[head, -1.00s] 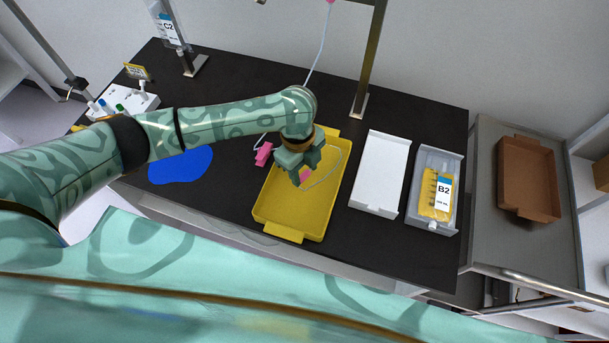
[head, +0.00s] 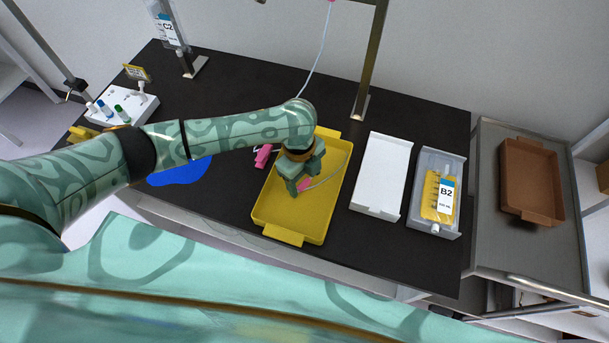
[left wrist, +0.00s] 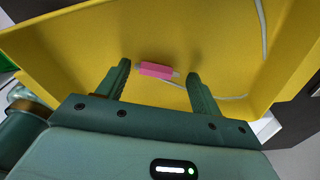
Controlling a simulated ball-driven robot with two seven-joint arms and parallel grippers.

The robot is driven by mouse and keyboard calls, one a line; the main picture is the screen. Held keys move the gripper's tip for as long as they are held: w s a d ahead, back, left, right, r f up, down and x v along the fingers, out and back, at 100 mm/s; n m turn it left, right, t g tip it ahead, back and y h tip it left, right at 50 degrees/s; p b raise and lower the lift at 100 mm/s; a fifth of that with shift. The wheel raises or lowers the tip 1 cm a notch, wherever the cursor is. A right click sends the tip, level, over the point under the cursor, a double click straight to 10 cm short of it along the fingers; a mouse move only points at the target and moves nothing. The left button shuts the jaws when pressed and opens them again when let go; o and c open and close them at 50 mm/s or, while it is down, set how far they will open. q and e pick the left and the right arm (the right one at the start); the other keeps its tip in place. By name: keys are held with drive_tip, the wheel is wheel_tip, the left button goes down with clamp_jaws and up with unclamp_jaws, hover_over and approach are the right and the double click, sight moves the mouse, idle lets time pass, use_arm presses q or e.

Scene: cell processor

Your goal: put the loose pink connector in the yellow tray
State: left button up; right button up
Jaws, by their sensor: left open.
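The yellow tray (head: 275,220) lies on the dark bench, in the middle of the head view. A pink connector (head: 305,185) with a thin pale tube is inside its outline. In the left wrist view the connector (left wrist: 156,69) shows against the yellow tray floor (left wrist: 215,45), between the tips of my open fingers, with a gap on each side. Whether it rests on the floor is hard to tell. My left gripper (head: 302,180) is open, pointing down over the tray. A second pink piece (head: 263,155) is on the bench just left of the tray. My right gripper is not in view.
A white tray (head: 381,175) and a clear bin with a B2 pack (head: 445,190) stand right of the yellow tray. A blue patch (head: 180,172) and white tube rack (head: 122,105) are to the left. A metal post (head: 370,65) rises behind. A brown tray (head: 531,178) sits on a side cart.

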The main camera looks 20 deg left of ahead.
use_arm(q)
wheel_tip(320, 180, up, 12)
drive_tip(key=a+p, duration=0.1)
drive_tip(key=p, duration=0.2)
drive_tip(key=shift+w+a+p, duration=0.15)
drive_tip(key=shift+w+p, duration=0.15)
